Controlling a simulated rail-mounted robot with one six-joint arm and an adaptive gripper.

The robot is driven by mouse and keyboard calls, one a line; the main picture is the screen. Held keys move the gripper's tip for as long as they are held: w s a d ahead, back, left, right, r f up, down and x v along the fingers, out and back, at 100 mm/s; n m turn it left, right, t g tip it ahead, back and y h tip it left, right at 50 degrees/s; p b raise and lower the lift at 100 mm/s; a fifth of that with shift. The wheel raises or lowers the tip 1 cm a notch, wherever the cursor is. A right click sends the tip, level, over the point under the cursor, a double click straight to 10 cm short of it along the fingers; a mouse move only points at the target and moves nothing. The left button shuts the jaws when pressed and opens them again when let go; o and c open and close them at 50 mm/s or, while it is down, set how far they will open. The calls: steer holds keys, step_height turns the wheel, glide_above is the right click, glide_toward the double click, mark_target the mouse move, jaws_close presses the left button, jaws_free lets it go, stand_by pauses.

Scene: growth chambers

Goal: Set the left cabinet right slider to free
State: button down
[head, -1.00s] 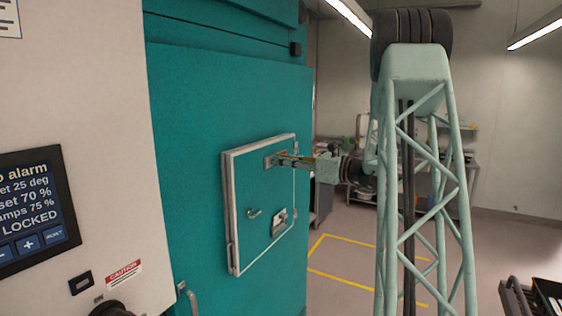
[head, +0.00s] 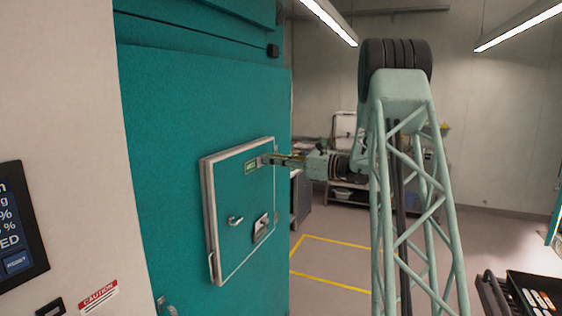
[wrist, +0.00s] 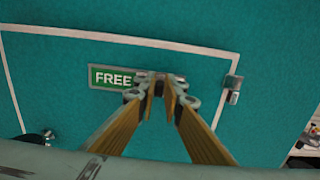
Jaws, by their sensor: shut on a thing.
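The slider's green label (head: 251,167) is exposed near the top of a white-edged hatch panel (head: 226,216) on the teal cabinet. In the wrist view the label reads FREE (wrist: 111,78). My gripper (head: 267,160) is at the right end of the label. In the wrist view the gripper (wrist: 160,86) is shut on the slider handle (wrist: 154,75), which the fingers mostly hide.
The hatch carries a small handle (head: 235,221) and a latch (head: 262,227) lower down. A hinge (wrist: 233,89) is right of the gripper. A beige control panel (head: 62,110) stands at left.

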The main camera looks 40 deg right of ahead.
steer(key=shift+d+r, duration=0.1)
steer(key=shift+d, duration=0.05)
steer(key=c, duration=2.7)
jaws_free()
steer(key=shift+w+d, duration=0.1)
steer(key=shift+d, duration=0.05)
steer(key=shift+v, duration=5.95)
